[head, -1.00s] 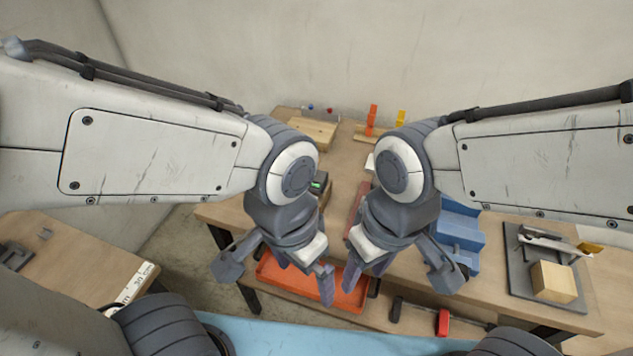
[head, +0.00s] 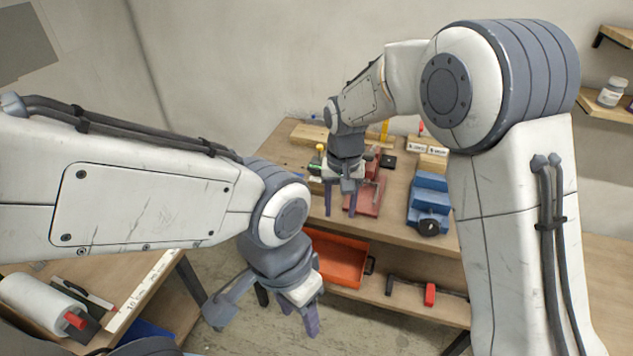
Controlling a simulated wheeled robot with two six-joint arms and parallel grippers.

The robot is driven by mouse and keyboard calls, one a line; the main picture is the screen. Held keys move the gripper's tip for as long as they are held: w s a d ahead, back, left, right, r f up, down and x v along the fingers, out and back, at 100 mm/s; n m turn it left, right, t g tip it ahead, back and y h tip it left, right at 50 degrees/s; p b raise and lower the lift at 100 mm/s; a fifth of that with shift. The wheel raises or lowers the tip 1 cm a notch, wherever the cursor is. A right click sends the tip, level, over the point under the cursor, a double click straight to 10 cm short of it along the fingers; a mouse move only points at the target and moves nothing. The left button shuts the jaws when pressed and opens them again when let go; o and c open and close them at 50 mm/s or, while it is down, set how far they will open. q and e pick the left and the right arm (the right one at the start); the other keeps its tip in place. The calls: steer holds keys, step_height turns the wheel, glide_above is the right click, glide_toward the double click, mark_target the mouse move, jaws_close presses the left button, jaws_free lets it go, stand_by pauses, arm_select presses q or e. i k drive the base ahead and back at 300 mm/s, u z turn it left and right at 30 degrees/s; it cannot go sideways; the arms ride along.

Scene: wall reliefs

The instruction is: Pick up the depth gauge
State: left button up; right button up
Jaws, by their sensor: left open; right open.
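I cannot make out the depth gauge for certain. A small metal item (head: 370,190) stands on a red plate (head: 362,208) on the workbench, too small to identify. My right gripper (head: 340,204) is open, fingers pointing down, over the bench at the left side of the red plate. It hides part of what lies behind it, and I see nothing held in it. My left gripper (head: 288,312) is open and empty, lower and nearer, in front of the bench and above the floor.
A blue stepped block (head: 428,192) with a black knob stands right of the red plate. White labels (head: 416,148) and wooden pieces are at the back. An orange tray (head: 336,262) and a red-and-black clamp (head: 430,294) lie on the lower shelf. A side table (head: 130,285) is at left.

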mark_target(315, 166)
steer(key=k, duration=0.95)
steer(key=u, duration=0.6)
steer(key=i, duration=0.7)
steer(key=u, duration=0.5)
steer(key=i, duration=0.8)
steer(key=z, duration=0.85)
steer(key=i, duration=0.65)
steer(key=z, duration=0.7)
